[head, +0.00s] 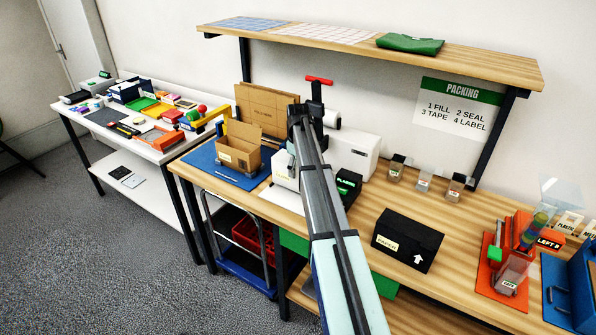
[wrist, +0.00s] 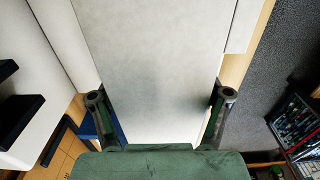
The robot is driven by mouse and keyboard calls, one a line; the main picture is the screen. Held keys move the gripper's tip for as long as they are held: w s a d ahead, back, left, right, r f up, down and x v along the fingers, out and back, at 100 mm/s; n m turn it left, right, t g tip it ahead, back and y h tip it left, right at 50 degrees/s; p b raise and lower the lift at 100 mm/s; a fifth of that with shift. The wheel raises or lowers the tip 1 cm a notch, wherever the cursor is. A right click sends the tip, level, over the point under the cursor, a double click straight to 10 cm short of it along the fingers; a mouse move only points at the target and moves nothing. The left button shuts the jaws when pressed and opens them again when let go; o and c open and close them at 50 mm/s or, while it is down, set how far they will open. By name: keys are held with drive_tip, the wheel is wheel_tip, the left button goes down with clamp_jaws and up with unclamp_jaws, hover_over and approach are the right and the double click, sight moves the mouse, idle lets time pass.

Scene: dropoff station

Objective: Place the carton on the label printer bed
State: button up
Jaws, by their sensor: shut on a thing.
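A pale, plain carton (wrist: 160,70) fills the middle of the wrist view. My gripper (wrist: 161,97) is shut on it, with one fingertip at each side edge. In the head view a white box (head: 284,168), which appears to be this carton, shows left of my arm, partly hidden by it. The white label printer (head: 350,150) stands behind and right of the arm. A flat white surface (head: 277,196), apparently its bed, shows below the carton. I cannot tell whether the carton touches it. My fingertips are hidden in the head view.
An open cardboard box (head: 239,150) stands on a blue mat (head: 207,163) just left of the carton. A small black display (head: 347,186) sits right of my arm. A black box (head: 407,240) stands farther right. A shelf (head: 460,70) hangs above the bench.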

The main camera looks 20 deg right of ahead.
drive_tip(key=shift+f, duration=1)
drive_tip(key=shift+f, duration=0.1)
drive_tip(key=o, duration=1.2)
wheel_tip(320, 180, up, 12)
drive_tip(key=b, duration=0.2)
drive_tip(key=shift+b, duration=0.4)
